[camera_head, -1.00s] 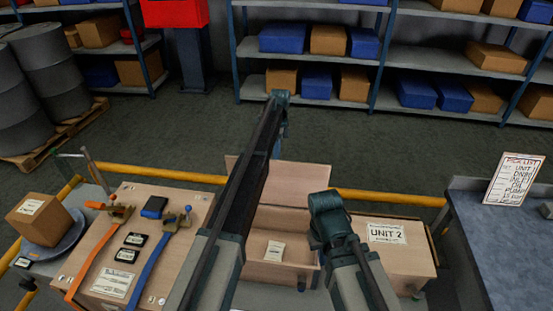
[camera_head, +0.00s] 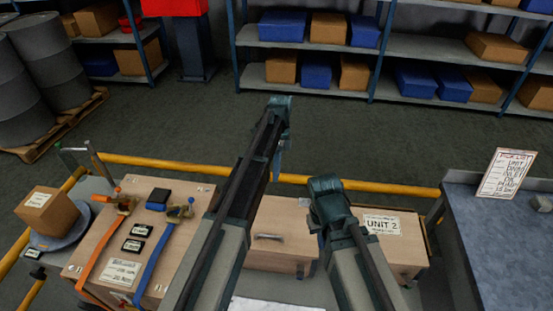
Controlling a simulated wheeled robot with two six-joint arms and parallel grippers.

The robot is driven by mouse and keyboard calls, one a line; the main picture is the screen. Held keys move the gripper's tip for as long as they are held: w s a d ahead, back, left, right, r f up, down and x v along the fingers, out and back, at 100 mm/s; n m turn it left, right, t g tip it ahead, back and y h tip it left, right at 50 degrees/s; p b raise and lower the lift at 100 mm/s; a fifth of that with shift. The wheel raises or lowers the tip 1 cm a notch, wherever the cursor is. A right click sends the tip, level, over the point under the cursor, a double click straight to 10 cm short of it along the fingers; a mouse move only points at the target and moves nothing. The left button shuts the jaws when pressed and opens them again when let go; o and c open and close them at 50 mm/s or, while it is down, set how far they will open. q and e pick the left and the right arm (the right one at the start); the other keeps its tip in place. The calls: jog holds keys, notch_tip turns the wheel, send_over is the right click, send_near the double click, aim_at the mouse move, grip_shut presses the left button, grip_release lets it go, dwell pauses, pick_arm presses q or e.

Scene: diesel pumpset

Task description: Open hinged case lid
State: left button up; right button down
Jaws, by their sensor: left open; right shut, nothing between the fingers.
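A wooden case (camera_head: 290,222) stands in the middle of the bench, partly hidden behind my arms. Its lid lies down on it, with a small handle (camera_head: 267,237) on top and a dark latch (camera_head: 300,271) at the front. My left arm crosses in front of the case's left side and reaches up past it. My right arm bends in front of the case's right edge. The fingers of both grippers are hidden behind my arm links, so I cannot see contact with the case.
A wooden box marked UNIT 2 (camera_head: 408,257) stands to the right. A wooden case (camera_head: 110,255) with orange and blue straps is at the left. A yellow rail (camera_head: 180,167) runs behind. A white sheet (camera_head: 272,305) lies in front. A blue-topped table (camera_head: 500,235) is at right.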

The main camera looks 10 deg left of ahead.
pick_arm(q)
jog(key=shift+s+d, duration=0.1)
jog(key=shift+s, duration=0.7)
